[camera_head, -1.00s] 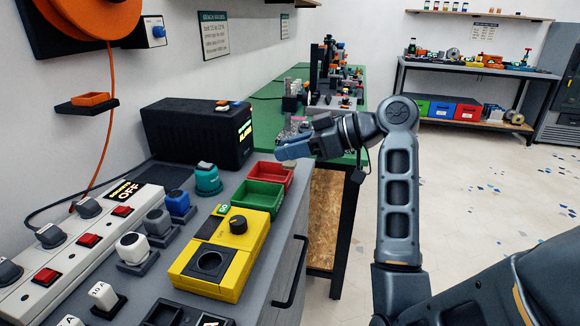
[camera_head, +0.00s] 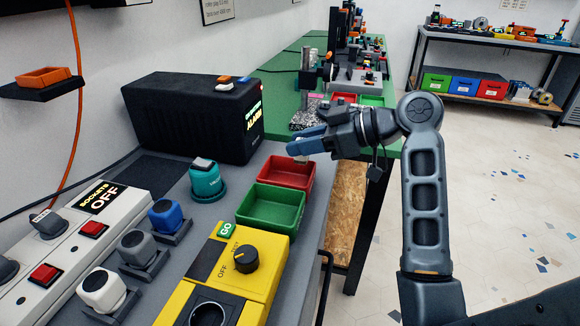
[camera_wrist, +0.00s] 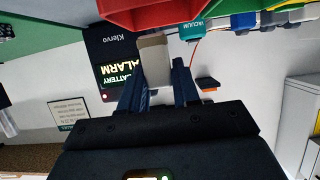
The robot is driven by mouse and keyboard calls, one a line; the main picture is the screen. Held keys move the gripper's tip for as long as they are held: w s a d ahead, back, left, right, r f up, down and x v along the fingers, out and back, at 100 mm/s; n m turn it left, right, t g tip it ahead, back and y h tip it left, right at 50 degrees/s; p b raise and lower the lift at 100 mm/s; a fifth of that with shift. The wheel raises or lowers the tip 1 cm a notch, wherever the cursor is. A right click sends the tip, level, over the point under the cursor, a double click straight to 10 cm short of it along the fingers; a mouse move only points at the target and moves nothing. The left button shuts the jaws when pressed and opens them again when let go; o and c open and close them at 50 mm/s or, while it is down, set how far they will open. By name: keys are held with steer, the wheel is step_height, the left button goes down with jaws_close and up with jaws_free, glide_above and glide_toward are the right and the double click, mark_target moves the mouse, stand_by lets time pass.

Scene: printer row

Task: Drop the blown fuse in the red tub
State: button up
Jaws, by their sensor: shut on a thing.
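My gripper (camera_head: 304,146) is above the far end of the red tub (camera_head: 272,179), with its fingers pointing left. In the wrist view its two blue fingers (camera_wrist: 160,84) are shut on a pale beige block-like piece, the fuse (camera_wrist: 154,58). In the head view the fuse is mostly hidden by the fingers. The red tub stands on the grey bench and shows at the top of the wrist view (camera_wrist: 150,14). The part of its floor that I see in the head view looks empty. The fuse is held clear of the tub.
A green tub (camera_head: 268,222) stands directly before the red one. A black battery box (camera_head: 190,115) reading ALARM stands behind left. A teal plug (camera_head: 207,180), a yellow tester (camera_head: 222,290) and a socket strip (camera_head: 60,250) crowd the bench. Floor on the right is open.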

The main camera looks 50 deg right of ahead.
steer(key=shift+w+a+f, duration=0.85)
steer(key=shift+w, duration=0.2)
steer(key=shift+f, duration=2)
steer(key=shift+f, duration=0.2)
steer(key=o, duration=0.7)
steer(key=shift+r, duration=0.1)
steer(key=shift+o, duration=0.2)
